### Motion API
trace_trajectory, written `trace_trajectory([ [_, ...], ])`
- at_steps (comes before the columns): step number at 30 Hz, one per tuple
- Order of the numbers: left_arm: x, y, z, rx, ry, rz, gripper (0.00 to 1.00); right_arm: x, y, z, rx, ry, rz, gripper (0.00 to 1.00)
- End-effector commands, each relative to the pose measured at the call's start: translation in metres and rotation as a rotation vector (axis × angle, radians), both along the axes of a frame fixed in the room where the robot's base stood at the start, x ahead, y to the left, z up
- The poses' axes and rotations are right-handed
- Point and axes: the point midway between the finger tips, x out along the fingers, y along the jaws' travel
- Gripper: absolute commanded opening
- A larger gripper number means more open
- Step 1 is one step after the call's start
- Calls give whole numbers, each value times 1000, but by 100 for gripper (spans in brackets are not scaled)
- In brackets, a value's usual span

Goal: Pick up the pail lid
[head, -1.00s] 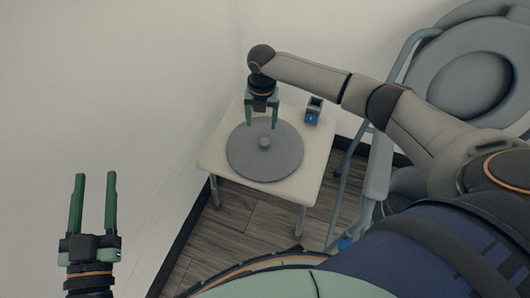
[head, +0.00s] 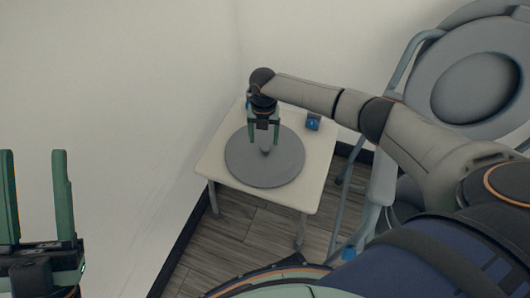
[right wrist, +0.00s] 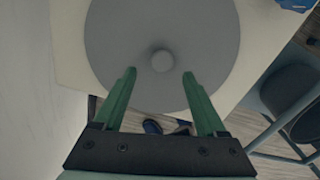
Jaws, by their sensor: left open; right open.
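The pail lid (head: 265,172) is a flat grey disc with a small round knob at its middle. It lies on a small white table (head: 215,165) in the corner. My right gripper (head: 265,142) is open above the lid, its fingertips near the knob. In the right wrist view the lid (right wrist: 115,40) fills the upper middle, and the knob lies ahead of and between the open green fingers (right wrist: 160,72), with nothing held. My left gripper (head: 38,165) is open and empty at the far left, away from the table.
A small dark and blue item (head: 313,122) stands at the table's right back edge. A grey chair-like frame (head: 380,185) stands right of the table. White walls close in behind and to the left.

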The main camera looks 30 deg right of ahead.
Motion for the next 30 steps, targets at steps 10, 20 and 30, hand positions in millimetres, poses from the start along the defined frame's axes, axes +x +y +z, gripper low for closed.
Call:
trace_trajectory([
  [10, -13, -3, -7, -13, -66, -37, 50, 0, -4, -47, -1, 2, 0, 74],
  [20, -12, -3, -8, -17, -62, -41, 50, 0, -4, -52, 1, 1, 0, 74],
  [30, -12, -3, -8, -16, -61, -40, 50, 0, -4, -52, 0, 1, 0, 37],
])
